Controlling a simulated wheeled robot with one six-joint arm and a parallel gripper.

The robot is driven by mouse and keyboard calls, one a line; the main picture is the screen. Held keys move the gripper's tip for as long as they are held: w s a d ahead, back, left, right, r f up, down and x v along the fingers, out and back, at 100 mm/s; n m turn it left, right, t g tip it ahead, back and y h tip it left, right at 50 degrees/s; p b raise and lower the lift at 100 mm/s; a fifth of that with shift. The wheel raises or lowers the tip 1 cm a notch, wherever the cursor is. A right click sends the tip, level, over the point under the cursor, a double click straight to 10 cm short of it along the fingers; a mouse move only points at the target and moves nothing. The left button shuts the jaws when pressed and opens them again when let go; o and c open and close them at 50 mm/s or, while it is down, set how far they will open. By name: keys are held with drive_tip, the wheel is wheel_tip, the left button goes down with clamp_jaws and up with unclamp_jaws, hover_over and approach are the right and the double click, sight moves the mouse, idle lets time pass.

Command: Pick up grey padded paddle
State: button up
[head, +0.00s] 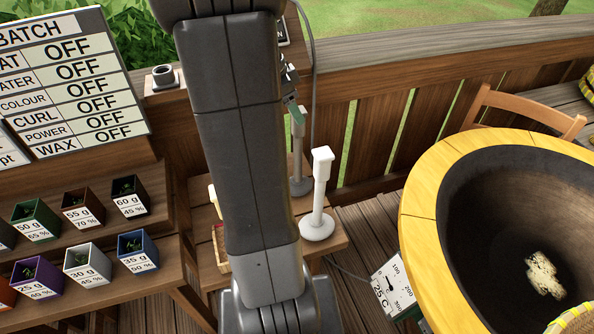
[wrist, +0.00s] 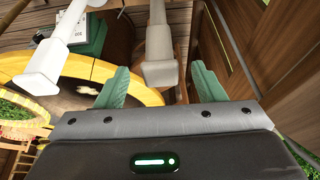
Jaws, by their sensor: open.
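The grey padded paddle (head: 299,150) stands upright on a round base on the small wooden stand, partly hidden behind my arm. In the wrist view its squared grey end (wrist: 160,72) shows between the two green fingers. My gripper (wrist: 160,69) is open, with one finger on each side of that end and a visible gap to both. I cannot tell how deep the end lies between the fingers. In the head view only a green fingertip shows, by the top of the grey paddle; the rest is behind my arm.
A similar white paddle (head: 320,190) stands close in front of the grey one and shows left of it in the wrist view (wrist: 62,55). A large yellow-rimmed pan (head: 425,215) is at right, near a dial (head: 392,287). Wooden railing runs behind; small labelled boxes (head: 85,264) are at left.

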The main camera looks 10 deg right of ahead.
drive_tip(key=p+x, duration=0.1)
drive_tip(key=x, duration=0.4)
drive_tip(key=shift+d, duration=0.2)
drive_tip(key=shift+w+r, duration=0.1)
clamp_jaws()
wheel_tip(320, 180, up, 18)
idle(0.5)
drive_tip(key=c, duration=0.6)
unclamp_jaws()
clamp_jaws()
drive_tip(key=shift+r, duration=0.1)
